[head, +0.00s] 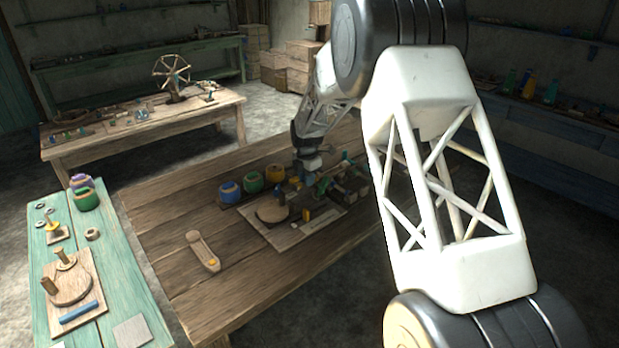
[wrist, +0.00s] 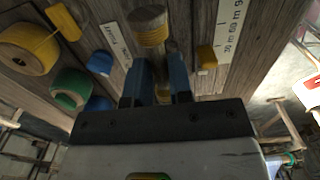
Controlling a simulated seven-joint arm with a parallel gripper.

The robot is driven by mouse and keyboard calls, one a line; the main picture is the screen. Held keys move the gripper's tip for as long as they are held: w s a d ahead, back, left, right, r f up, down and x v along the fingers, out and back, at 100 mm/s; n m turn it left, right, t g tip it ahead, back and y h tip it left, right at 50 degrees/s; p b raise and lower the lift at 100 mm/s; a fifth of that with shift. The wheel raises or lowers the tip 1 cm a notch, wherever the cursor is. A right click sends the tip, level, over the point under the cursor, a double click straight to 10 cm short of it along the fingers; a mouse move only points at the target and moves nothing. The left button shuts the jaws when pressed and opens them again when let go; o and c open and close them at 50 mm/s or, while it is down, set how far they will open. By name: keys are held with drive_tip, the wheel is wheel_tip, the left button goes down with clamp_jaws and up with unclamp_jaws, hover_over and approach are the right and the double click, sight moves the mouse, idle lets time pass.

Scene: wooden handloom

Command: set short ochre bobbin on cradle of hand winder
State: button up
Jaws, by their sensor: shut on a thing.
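My gripper (head: 308,172) is over the right part of the brown table, low among small items. In the wrist view its two blue fingers (wrist: 157,85) are close together, shut on a narrow piece with ochre at its lower end, seemingly the short ochre bobbin (wrist: 163,94). Most of it is hidden between the fingers. A wooden piece with an ochre band (wrist: 152,36) shows just beyond the fingertips; I cannot tell whether it touches the held piece. A board (head: 285,236) with a round wooden disc (head: 271,211) lies left of my gripper. I cannot make out the winder's cradle.
Blue (head: 230,192), green (head: 252,182) and yellow (head: 274,173) spools stand in a row behind the disc. A wooden shuttle (head: 202,251) lies at left. The brown table's front (head: 230,290) is clear.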

drive_tip(key=shift+f, duration=0.2)
idle(0.3)
drive_tip(key=shift+f, duration=2.75)
drive_tip(key=shift+f, duration=0.7)
drive_tip(key=o, duration=1.2)
drive_tip(key=shift+o, duration=0.2)
drive_tip(key=shift+r, duration=0.15)
drive_tip(key=shift+r, duration=3.35)
drive_tip(key=shift+d+r, duration=0.1)
